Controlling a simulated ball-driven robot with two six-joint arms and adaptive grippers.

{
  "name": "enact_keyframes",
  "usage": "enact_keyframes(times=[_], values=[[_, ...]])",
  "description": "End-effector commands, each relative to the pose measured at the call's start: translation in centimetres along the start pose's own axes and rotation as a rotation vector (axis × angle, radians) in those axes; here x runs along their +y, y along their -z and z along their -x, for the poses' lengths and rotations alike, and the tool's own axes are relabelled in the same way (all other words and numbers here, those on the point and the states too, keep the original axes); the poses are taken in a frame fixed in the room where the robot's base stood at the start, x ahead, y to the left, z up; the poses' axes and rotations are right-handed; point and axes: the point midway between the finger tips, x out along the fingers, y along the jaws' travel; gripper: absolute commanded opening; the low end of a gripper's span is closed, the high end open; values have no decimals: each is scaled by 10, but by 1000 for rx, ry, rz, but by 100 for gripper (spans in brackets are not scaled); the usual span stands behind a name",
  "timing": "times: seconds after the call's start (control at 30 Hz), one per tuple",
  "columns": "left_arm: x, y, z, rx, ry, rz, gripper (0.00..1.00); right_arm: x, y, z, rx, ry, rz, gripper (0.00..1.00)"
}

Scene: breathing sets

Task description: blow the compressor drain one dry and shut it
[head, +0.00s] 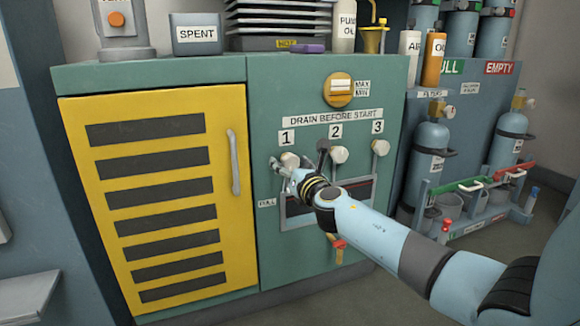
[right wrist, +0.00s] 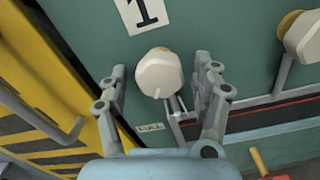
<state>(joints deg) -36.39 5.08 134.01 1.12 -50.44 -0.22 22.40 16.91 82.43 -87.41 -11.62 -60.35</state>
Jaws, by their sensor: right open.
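The drain one knob (head: 289,160) is pale and round, under the label 1 (head: 287,138) on the green compressor front. In the right wrist view the same knob (right wrist: 160,74) sits between my open fingers, with a gap on each side. My right gripper (head: 286,178) is open at the knob and hides its lower part and the lever below it. In the right wrist view the gripper (right wrist: 160,85) shows both fingers apart, with nothing held. My left gripper is not in view.
Drain knobs two (head: 338,154) and three (head: 380,147) are to the right. A yellow slatted door (head: 220,150) with a grey handle (head: 234,162) is to the left. A red-handled valve (head: 339,243) is below. Gas cylinders (head: 432,150) stand at the right.

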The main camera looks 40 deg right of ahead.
Motion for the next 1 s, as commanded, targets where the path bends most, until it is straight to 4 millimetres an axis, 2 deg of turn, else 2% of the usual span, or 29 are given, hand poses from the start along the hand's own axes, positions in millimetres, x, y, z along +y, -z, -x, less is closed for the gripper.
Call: enact_keyframes(times=[0.23, 0.37, 0.6, 0.7, 0.83, 1.0], values=[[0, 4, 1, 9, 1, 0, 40, 0, -1, 8, -1, -1, 1, 66], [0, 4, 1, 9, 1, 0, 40, 0, 0, 30, 0, 0, 0, 66], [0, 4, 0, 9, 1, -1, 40, 0, 1, 85, 2, -1, 2, 66], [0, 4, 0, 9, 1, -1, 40, 0, 0, 102, 1, -1, 1, 66], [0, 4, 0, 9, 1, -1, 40, 0, 1, 115, 1, -1, 1, 66], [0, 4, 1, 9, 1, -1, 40, 0, 0, 120, -1, 0, 0, 66]])
